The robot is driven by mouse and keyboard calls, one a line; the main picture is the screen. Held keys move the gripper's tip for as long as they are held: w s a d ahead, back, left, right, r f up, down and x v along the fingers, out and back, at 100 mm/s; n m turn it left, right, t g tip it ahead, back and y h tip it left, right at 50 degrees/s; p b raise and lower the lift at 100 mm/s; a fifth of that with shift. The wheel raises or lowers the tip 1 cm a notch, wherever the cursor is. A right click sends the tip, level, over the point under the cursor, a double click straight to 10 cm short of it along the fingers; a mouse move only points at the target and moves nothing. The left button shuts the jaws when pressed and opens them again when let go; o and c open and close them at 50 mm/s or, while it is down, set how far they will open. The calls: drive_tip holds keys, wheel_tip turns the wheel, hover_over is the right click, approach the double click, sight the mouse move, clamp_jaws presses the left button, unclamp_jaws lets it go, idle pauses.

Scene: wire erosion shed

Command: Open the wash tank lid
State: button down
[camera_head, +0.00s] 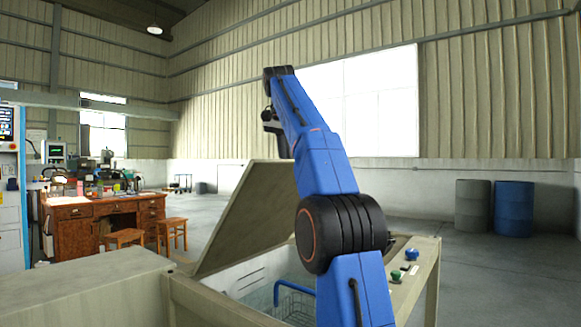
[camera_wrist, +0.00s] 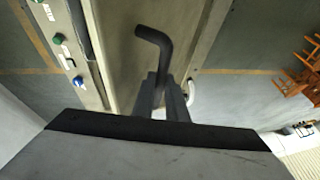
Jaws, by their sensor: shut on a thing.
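The wash tank lid (camera_head: 240,215) is a beige panel, raised and tilted up in the head view. The open tank (camera_head: 215,300) below it shows a wire basket (camera_head: 292,304) with a blue handle.
A control strip with buttons (camera_head: 397,276) runs along the tank's right side. A bench (camera_head: 75,238) and stools (camera_head: 172,235) stand at the left. A grey drum (camera_head: 472,205) and a blue drum (camera_head: 513,209) stand at the back right. The floor behind the tank is clear.

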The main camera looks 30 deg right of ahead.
drive_tip(key=shift+w+a+r, duration=0.2)
drive_tip(key=shift+w+a, duration=0.05)
drive_tip(key=shift+w, duration=0.4)
drive_tip(key=shift+w+a+r, duration=0.15)
drive_tip(key=shift+w+a, duration=0.05)
drive_tip(key=shift+w, duration=0.45)
drive_tip(key=c, duration=1.8)
unclamp_jaws()
drive_tip(key=shift+w, duration=0.15)
drive_tip(key=shift+o, duration=0.2)
drive_tip(key=shift+r, duration=0.1)
drive_tip(key=shift+s+r, duration=0.1)
drive_tip(key=shift+s, duration=0.1)
drive_tip(key=shift+s+a+r, duration=0.1)
drive_tip(key=shift+a+r, duration=0.05)
drive_tip(key=shift+r, duration=0.2)
